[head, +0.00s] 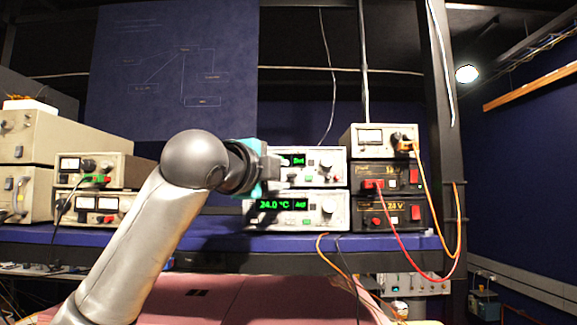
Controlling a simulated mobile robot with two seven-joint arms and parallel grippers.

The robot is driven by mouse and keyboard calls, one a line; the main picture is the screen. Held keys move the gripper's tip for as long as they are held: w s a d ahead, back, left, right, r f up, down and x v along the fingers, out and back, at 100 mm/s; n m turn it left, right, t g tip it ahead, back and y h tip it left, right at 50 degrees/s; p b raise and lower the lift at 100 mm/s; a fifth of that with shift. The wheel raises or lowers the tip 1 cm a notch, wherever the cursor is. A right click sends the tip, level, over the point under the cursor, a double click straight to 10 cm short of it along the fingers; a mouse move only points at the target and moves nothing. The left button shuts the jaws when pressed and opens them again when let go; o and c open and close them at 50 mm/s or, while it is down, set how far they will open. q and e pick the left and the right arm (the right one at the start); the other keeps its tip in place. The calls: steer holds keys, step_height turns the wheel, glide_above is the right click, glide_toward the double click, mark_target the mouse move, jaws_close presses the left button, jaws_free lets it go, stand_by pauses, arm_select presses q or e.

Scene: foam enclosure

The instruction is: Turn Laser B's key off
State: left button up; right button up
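My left arm comes in from the lower left. Its gripper (272,168), dark with a teal band behind it, is at the left part of the upper white unit (310,180) and hides part of that front. I cannot tell whether its fingers touch the panel or are open. The lower white unit (338,222) under it shows a green "24.0 °C" display (282,205) and has a round knob (329,206). No label reading Laser B is legible, and no key can be made out. My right gripper is not in view.
Black supplies (387,215) with red switches stand to the right, under a beige meter box (372,134). Red and orange cables hang before the shelf edge (300,241). Beige meter units (92,206) stand left. A blue board (170,70) is behind.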

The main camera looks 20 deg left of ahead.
mark_target(290, 176)
arm_select(q)
steer(key=shift+w+d+p, duration=0.15)
steer(key=shift+w+p, duration=0.15)
steer(key=shift+w, duration=0.75)
steer(key=shift+w+d+p, duration=0.1)
steer(key=shift+w+p, duration=0.15)
steer(key=shift+w, duration=0.8)
jaws_close()
